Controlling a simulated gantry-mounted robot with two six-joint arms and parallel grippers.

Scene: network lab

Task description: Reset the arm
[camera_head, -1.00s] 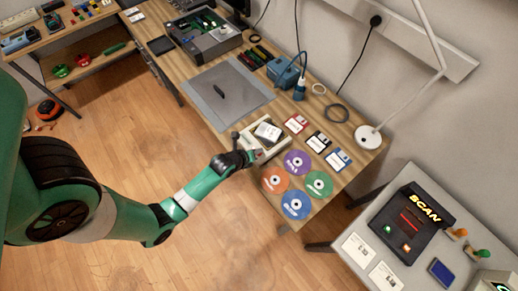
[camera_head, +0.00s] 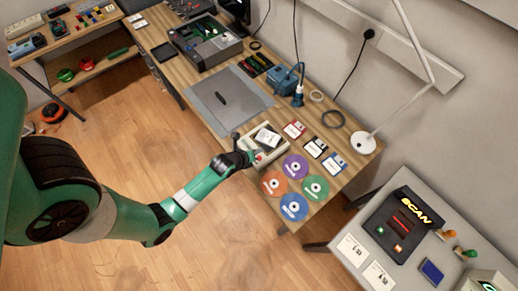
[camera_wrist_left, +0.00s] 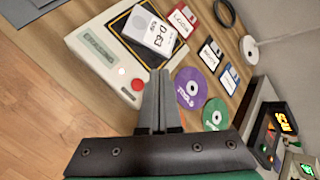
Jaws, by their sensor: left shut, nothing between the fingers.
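My left gripper (camera_head: 256,158) is at the front edge of the wooden desk, beside a beige device with a small display and a red button. In the left wrist view the fingers (camera_wrist_left: 158,73) are shut together with nothing between them. Their tips are close to the beige device (camera_wrist_left: 98,56), near its red button (camera_wrist_left: 137,85); I cannot tell whether they touch. A white labelled drive marked D-63 (camera_wrist_left: 150,30) lies on the dark top of the device. My right gripper is not in view.
Several coloured discs (camera_head: 295,166) and floppy disks (camera_head: 316,147) lie right of the device. A grey mat (camera_head: 232,98), an open computer case (camera_head: 207,45) and a blue box (camera_head: 285,76) are farther back. A black SCAN device (camera_head: 400,223) stands on a side table.

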